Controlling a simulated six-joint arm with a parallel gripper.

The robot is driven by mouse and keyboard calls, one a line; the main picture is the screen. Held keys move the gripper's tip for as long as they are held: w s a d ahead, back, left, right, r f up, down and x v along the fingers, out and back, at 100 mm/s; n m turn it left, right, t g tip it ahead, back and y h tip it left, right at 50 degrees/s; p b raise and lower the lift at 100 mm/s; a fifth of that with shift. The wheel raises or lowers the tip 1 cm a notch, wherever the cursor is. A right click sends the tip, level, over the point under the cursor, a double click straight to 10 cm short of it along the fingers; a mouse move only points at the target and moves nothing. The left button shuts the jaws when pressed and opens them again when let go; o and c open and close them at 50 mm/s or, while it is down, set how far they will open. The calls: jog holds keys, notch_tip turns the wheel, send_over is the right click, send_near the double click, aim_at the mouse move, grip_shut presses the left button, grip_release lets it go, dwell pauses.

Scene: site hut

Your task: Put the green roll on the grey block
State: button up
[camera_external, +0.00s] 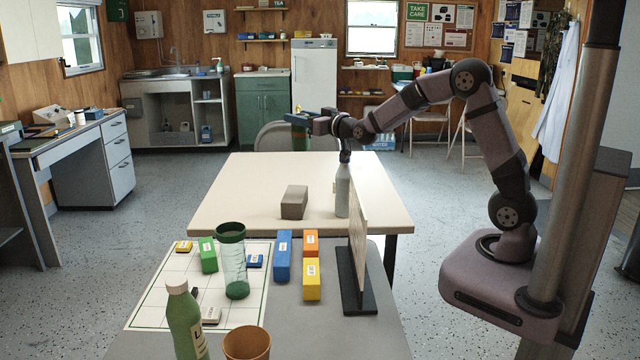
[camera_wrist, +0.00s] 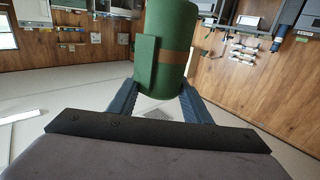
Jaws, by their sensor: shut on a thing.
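My gripper (camera_external: 300,118) is shut on the green roll (camera_external: 300,138), held up in the air above the far side of the cream table. In the wrist view the green roll (camera_wrist: 165,45) has a brown band and a raised green flap, and it sits between the blue fingers of my gripper (camera_wrist: 158,98). The grey block (camera_external: 294,202) lies on the cream table, nearer the camera than my gripper and well below it. Nothing is on top of the block. The block cannot be made out in the wrist view.
A grey bottle (camera_external: 342,192) stands right of the block, beneath my forearm. An upright board (camera_external: 358,235) on a dark foot is nearer the camera. The front table holds a green tumbler (camera_external: 232,262), a green bottle (camera_external: 186,325), a brown cup (camera_external: 247,344) and several coloured boxes.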

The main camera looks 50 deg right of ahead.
notch_tip(320, 180, down, 15)
jog(key=a, duration=0.3)
jog(key=shift+w+p, duration=0.25)
jog(key=shift+p, duration=0.1)
dwell(0.6)
jog(key=shift+f, duration=0.3)
jog(key=o, duration=1.1)
jog(key=shift+o, duration=0.2)
